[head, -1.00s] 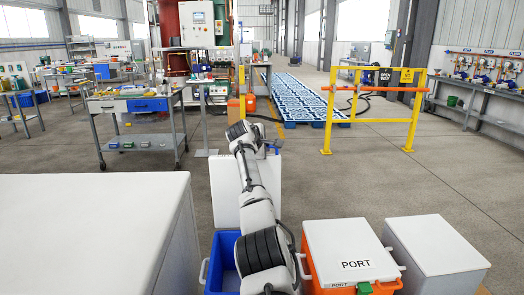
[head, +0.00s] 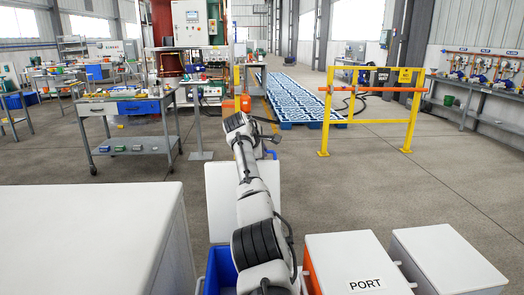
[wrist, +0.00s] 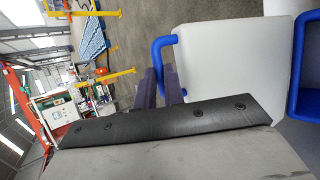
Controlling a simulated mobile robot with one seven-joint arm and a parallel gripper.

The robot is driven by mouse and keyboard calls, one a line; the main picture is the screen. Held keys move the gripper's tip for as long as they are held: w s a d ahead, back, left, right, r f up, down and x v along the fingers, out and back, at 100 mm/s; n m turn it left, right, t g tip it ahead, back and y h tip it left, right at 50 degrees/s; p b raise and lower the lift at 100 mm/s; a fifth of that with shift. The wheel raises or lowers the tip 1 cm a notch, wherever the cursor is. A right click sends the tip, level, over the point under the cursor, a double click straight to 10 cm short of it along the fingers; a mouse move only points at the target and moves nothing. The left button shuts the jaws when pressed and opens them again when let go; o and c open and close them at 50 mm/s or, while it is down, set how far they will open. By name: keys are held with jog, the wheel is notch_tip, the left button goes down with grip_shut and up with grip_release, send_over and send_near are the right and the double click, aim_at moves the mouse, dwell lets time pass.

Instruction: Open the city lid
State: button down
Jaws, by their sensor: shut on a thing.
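The white lid (head: 220,205) of the blue bin (head: 218,272) stands raised at the bin's far side. No lettering shows on the side I see. The lid fills much of the wrist view (wrist: 230,70), with its blue handle (wrist: 160,42) along one edge and the blue bin (wrist: 294,75) at the right. My gripper (wrist: 163,86) is shut on the handle, its dark fingers around it. In the head view my gripper (head: 263,146) is small and partly hidden at the lid's top edge. My arm hides part of the lid and bin.
The orange bin (head: 310,268) with a shut lid marked PORT (head: 345,250) stands right of the blue bin. Another white-topped box (head: 445,262) is beyond it. A large white surface (head: 80,240) fills the left. Open floor lies behind the lid.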

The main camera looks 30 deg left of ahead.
jog(key=shift+r, duration=0.3)
jog(key=c, duration=1.5)
grip_release()
jog(key=shift+f, duration=0.1)
jog(key=shift+s, duration=0.1)
jog(key=shift+s+r+b, duration=0.2)
jog(key=shift+s+b, duration=0.15)
jog(key=shift+b, duration=0.2)
jog(key=b+v, duration=0.3)
jog(key=v, duration=0.9)
jog(key=shift+s+r+b, duration=0.3)
jog(key=shift+b, duration=0.05)
jog(key=shift+d, duration=0.1)
